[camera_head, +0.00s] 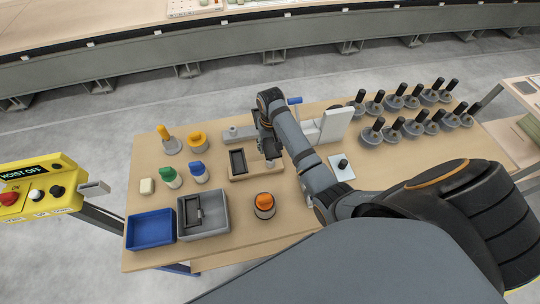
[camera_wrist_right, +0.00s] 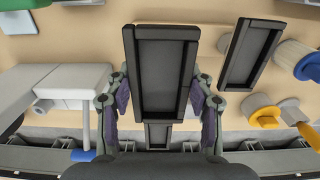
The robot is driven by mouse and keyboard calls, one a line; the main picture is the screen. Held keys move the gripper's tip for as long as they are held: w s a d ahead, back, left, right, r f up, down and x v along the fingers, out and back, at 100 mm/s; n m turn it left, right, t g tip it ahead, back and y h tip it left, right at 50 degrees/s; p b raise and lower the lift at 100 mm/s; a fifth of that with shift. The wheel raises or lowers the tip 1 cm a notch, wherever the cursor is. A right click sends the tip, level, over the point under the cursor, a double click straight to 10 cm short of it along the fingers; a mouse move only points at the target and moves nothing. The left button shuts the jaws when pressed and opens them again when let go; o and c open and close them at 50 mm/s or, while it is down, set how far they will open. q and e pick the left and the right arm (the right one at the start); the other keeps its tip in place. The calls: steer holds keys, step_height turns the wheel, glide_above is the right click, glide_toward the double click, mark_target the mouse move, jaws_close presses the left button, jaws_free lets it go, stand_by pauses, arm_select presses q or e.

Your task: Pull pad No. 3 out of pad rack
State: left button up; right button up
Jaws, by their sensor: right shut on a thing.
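My right gripper (camera_head: 270,154) is over the middle of the table, above a small tan rack (camera_head: 243,176). In the right wrist view, the gripper (camera_wrist_right: 160,88) is shut on a black rectangular pad (camera_wrist_right: 165,62) with a raised rim, one finger at each side. In the head view this pad is mostly hidden by my wrist. A second black pad (camera_head: 237,161) stands at the left end of the rack; it also shows tilted in the wrist view (camera_wrist_right: 250,54). I cannot read any pad number, nor tell whether the held pad is clear of the rack. My left gripper is not in view.
A grey box (camera_head: 222,226) with a dark part inside and a blue tray (camera_head: 150,228) stand at the table's front left. An orange-topped knob (camera_head: 264,204) is close in front of the rack. A white block (camera_head: 337,124) stands right of it. Several black-handled grey tools (camera_head: 372,132) fill the right.

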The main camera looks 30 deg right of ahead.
mark_target(271, 144)
steer(key=shift+r, duration=1.6)
